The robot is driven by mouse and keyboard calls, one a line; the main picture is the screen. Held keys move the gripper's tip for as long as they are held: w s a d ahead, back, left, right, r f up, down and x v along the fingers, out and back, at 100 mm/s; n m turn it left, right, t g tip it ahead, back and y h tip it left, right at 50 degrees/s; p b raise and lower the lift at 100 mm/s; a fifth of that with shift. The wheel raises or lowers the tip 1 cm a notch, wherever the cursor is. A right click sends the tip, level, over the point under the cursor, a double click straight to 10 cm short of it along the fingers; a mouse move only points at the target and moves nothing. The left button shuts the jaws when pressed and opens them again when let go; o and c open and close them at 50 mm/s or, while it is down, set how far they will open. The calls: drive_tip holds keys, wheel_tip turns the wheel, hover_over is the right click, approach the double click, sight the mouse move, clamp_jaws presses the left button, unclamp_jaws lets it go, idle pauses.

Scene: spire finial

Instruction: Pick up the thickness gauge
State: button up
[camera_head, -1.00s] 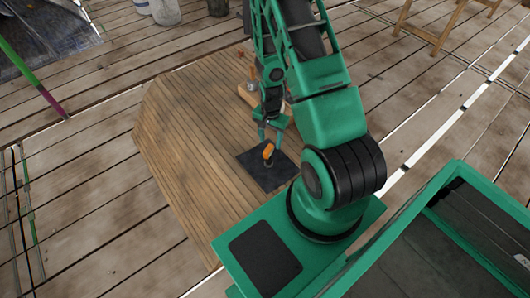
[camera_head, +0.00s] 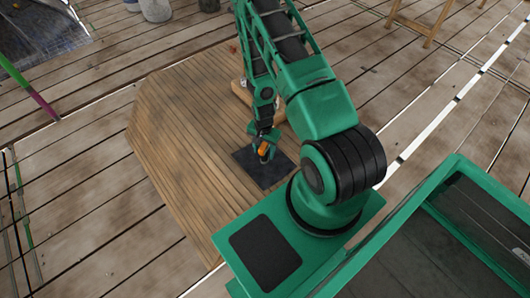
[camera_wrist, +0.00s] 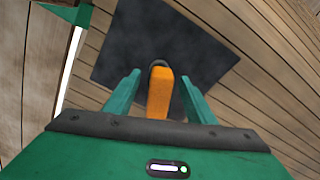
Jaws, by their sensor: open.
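The thickness gauge looks like a small orange object with a dark grey end. It shows in the wrist view (camera_wrist: 160,92) standing or lying over a dark square mat (camera_wrist: 205,62), between my gripper's two green fingers. In the head view the orange gauge (camera_head: 263,147) is partly hidden by my gripper (camera_head: 264,143), which is right at it, above the mat (camera_head: 256,172). My gripper also shows in the wrist view (camera_wrist: 160,90); it is open, with a visible gap between each finger and the gauge. The gauge's lower end is hard to make out.
The mat lies on a slatted wooden board (camera_head: 185,140) on the plank deck. A light wooden item (camera_head: 243,93) sits behind my arm, partly hidden. Grey cylinders (camera_head: 155,8) stand at the top edge. The board's left half is clear.

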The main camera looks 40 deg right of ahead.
drive_tip(key=shift+f, duration=0.8)
clamp_jaws()
